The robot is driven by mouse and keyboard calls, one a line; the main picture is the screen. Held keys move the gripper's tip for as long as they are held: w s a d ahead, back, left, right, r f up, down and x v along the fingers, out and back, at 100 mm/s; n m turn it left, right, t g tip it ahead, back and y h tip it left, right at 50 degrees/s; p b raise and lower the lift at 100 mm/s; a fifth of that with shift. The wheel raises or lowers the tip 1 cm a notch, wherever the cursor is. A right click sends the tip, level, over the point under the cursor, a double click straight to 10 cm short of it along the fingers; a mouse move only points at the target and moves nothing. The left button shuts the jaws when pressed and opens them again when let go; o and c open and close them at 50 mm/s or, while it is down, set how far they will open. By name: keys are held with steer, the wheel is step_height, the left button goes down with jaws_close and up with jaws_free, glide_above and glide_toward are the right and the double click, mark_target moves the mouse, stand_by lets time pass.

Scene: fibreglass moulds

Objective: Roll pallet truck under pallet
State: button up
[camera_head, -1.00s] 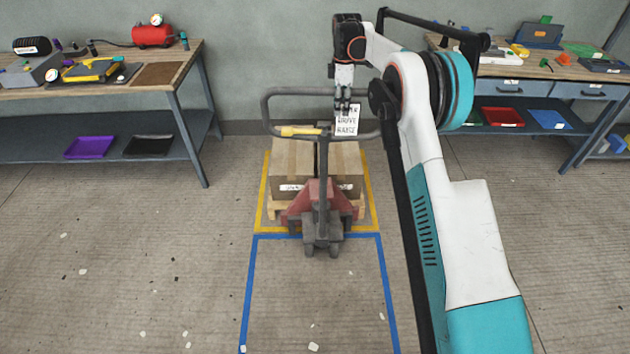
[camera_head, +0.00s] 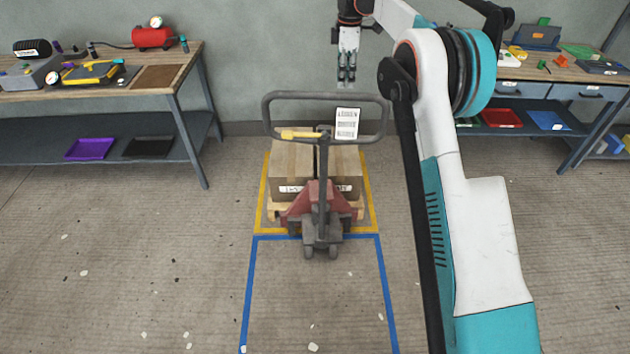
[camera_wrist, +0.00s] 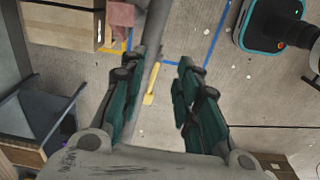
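The pallet truck (camera_head: 321,211) stands upright with its red body against the near side of the wooden pallet (camera_head: 275,211). Its forks are hidden. A cardboard box (camera_head: 287,163) sits on the pallet, within a yellow floor outline (camera_head: 262,195). The truck's grey loop handle (camera_head: 282,96) has a yellow lever (camera_head: 300,134) and a white label. My gripper (camera_head: 346,84) hangs above the top bar, apart from it in the head view. In the wrist view my gripper (camera_wrist: 157,88) is open, its teal fingers spread and empty; the yellow lever (camera_wrist: 150,98) shows beyond them.
A blue floor outline (camera_head: 248,290) lies in front of the truck, empty. A workbench (camera_head: 192,60) with tools stands at left, another bench (camera_head: 580,75) with drawers at right. The floor between is clear except for small pale scraps.

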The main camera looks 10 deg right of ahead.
step_height(320, 180, up, 6)
steer(key=s+p, duration=0.2)
steer(key=shift+f+p, duration=0.15)
steer(key=shift+p, duration=0.2)
stand_by(0.4)
steer(key=s+r+m+t+b, duration=0.2)
steer(key=s+m+b, duration=0.2)
steer(key=s, duration=0.8)
steer(key=s+r+m+t+b, duration=0.25)
steer(key=s+m, duration=0.25)
steer(key=s, duration=0.7)
steer(key=s+f+m+t+b, duration=0.1)
steer(key=s+f+m+b, duration=0.2)
steer(key=s+f, duration=0.5)
steer(key=s+f+m+t+b, duration=0.1)
steer(key=s+f+m+b, duration=0.2)
steer(key=s+f, duration=0.6)
steer(key=s+d+m, duration=0.1)
steer(key=s, duration=0.5)
steer(key=shift+s+m+t, duration=0.25)
steer(key=shift+m+t, duration=0.05)
steer(key=shift+t, duration=0.05)
